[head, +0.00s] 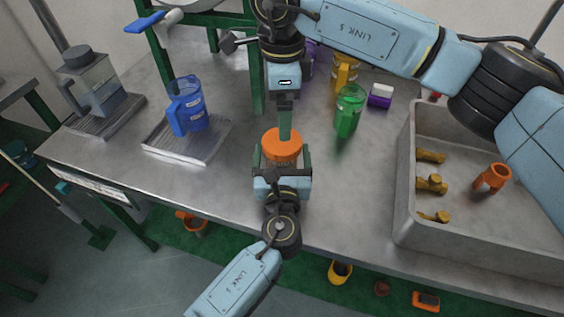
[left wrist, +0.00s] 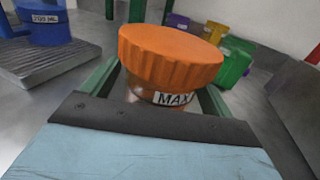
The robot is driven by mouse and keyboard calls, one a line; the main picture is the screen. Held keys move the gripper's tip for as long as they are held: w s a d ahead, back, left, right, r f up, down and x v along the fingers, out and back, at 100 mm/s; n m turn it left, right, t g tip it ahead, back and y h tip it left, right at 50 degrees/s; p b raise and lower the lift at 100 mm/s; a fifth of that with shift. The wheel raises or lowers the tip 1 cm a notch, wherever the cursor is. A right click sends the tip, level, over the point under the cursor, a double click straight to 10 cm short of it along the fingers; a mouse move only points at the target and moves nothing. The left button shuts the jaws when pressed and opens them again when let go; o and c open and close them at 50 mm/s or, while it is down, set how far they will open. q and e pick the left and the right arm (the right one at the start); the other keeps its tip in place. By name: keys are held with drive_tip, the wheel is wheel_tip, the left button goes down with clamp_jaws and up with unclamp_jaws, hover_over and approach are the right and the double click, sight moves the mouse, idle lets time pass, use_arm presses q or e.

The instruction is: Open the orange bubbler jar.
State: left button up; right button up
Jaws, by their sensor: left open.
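The orange bubbler jar stands upright at the front of the metal table, with its ribbed orange lid (head: 282,146) on top. In the left wrist view the orange lid (left wrist: 170,58) sits on the jar's clear body (left wrist: 140,95), which bears a "MAX" label. My left gripper (head: 282,160) is open, with one green finger on each side of the jar below the lid; contact is not clear. My right gripper (head: 285,135) points down from above at the lid's far edge. It shows edge-on, so its opening and any contact with the lid are unclear.
A blue jug (head: 190,108) stands on a metal tray (head: 205,150) to the left. A green container (head: 348,112) stands to the right of the jar, near a purple and white box (head: 380,96). A grey sink (head: 405,190) holds yellow taps and an orange cup (head: 493,178).

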use_arm(q)
drive_tip(key=shift+w, duration=0.3)
drive_tip(key=shift+c, duration=0.5)
